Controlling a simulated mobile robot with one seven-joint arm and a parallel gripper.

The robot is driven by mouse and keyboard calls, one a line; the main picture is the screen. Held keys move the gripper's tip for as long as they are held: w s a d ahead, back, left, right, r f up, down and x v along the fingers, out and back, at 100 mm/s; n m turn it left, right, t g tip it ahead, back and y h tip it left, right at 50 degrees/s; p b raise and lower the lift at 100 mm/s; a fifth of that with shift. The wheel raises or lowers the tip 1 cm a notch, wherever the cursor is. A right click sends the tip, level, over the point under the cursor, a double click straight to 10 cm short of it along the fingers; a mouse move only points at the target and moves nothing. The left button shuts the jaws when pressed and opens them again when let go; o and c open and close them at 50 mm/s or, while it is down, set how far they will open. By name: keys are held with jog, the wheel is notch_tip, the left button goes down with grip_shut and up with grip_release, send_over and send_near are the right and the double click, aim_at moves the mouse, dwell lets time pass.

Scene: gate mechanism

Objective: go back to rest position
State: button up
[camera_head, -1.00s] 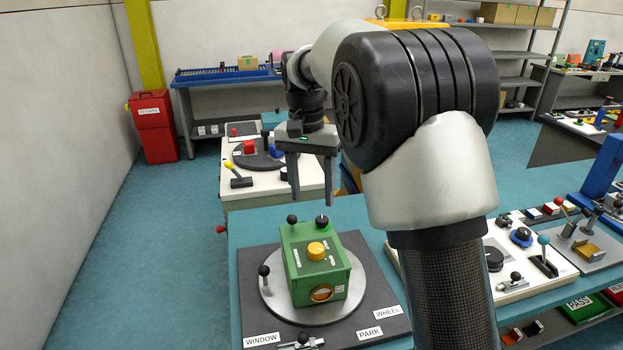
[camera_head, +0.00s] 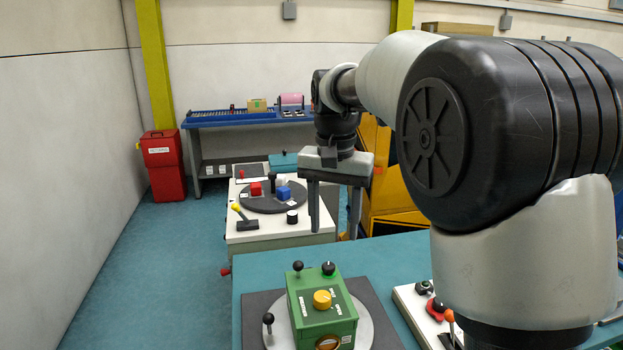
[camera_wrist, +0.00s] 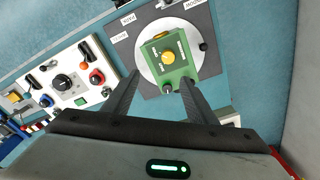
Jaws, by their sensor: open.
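My gripper (camera_head: 334,208) hangs open and empty, fingers pointing down, above and behind the teal table (camera_head: 395,262). In the wrist view its two fingers (camera_wrist: 158,100) are spread apart, with nothing between them at their tips. Below it stands the green box (camera_head: 322,312) with a yellow button and black knobs, on a round grey plate. The green box also shows beyond the fingertips in the wrist view (camera_wrist: 178,68). The gripper does not touch it. My arm covers much of the right side of the head view.
A white panel (camera_head: 420,306) with knobs and levers lies right of the green box. A white bench (camera_head: 262,236) with red and blue blocks stands behind. A red bin (camera_head: 163,172) is by the left wall. A blue bench (camera_head: 240,119) stands at the back. The left floor is clear.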

jog(key=s+d+r+n+t, duration=0.1)
jog(key=s+d+r, duration=0.15)
jog(key=s, duration=0.35)
jog(key=s+d+r+n+t, duration=0.1)
jog(key=s+d+r, duration=0.15)
jog(key=s, duration=0.25)
jog(key=s+d+f+n+t, duration=0.1)
jog(key=s+d+f, duration=0.1)
jog(key=s, duration=0.4)
jog(key=s+d+f+t, duration=0.1)
jog(key=s+d+f, duration=0.1)
jog(key=s, duration=0.4)
jog(key=shift+s+f+n+t+p, duration=0.35)
jog(key=shift+s+f+n+t, duration=0.05)
